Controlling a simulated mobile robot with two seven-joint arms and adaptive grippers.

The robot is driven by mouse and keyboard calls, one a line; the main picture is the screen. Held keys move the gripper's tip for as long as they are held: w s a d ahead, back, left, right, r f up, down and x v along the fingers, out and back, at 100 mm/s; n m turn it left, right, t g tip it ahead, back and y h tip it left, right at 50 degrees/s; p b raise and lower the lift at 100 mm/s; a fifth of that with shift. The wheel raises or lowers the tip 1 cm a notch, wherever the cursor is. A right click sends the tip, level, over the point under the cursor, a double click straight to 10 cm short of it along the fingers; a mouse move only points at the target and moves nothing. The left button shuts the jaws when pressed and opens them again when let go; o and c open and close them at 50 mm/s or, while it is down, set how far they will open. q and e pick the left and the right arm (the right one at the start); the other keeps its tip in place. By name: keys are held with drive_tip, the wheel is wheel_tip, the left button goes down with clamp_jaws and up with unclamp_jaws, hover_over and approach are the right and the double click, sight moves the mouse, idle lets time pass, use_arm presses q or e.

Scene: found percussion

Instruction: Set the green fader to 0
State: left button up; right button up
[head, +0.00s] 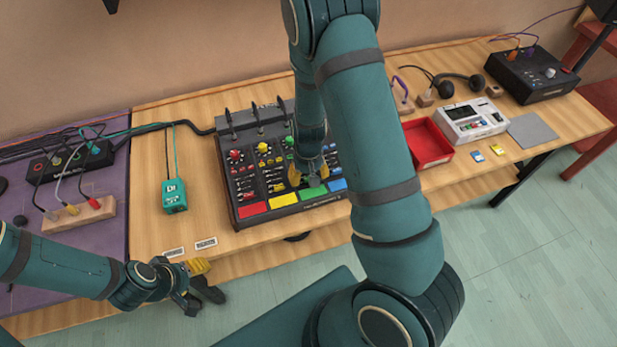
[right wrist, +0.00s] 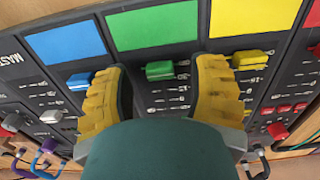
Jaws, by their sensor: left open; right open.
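The mixer (head: 232,190) stands on the wooden table, with red, yellow, green and blue plates along its front edge. In the right wrist view the green fader (right wrist: 160,71) is a small green cap near the green plate (right wrist: 152,25), at that end of its channel; its scale marks are too small to read. My right gripper (head: 308,176) is open over the green channel; its yellow fingers (right wrist: 163,80) stand on either side of the cap, with visible gaps. The gripper hides this fader in the head view. My left gripper (head: 203,279) is open and empty by the table's front edge.
The blue fader (right wrist: 79,81) and yellow fader (right wrist: 247,60) lie close outside my right fingers. A teal box (head: 174,196) stands left of the mixer. A red tray (head: 427,142) and a white device (head: 470,122) are to its right.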

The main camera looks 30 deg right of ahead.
drive_tip(key=shift+f, duration=0.3)
drive_tip(key=shift+c, duration=0.4)
clamp_jaws()
drive_tip(key=w, duration=0.2)
drive_tip(key=w+d, duration=0.1)
drive_tip(key=w, duration=0.1)
drive_tip(key=shift+w, duration=0.3)
drive_tip(key=shift+w+d, duration=0.15)
drive_tip(key=shift+w, duration=0.25)
drive_tip(key=shift+s, duration=0.15)
drive_tip(key=shift+o, duration=0.4)
unclamp_jaws()
drive_tip(key=shift+s, duration=0.1)
use_arm(q)
drive_tip(key=shift+w+d+f, duration=0.2)
drive_tip(key=shift+w+f, duration=0.05)
drive_tip(key=shift+w, duration=0.45)
use_arm(e)
drive_tip(key=shift+r, duration=0.1)
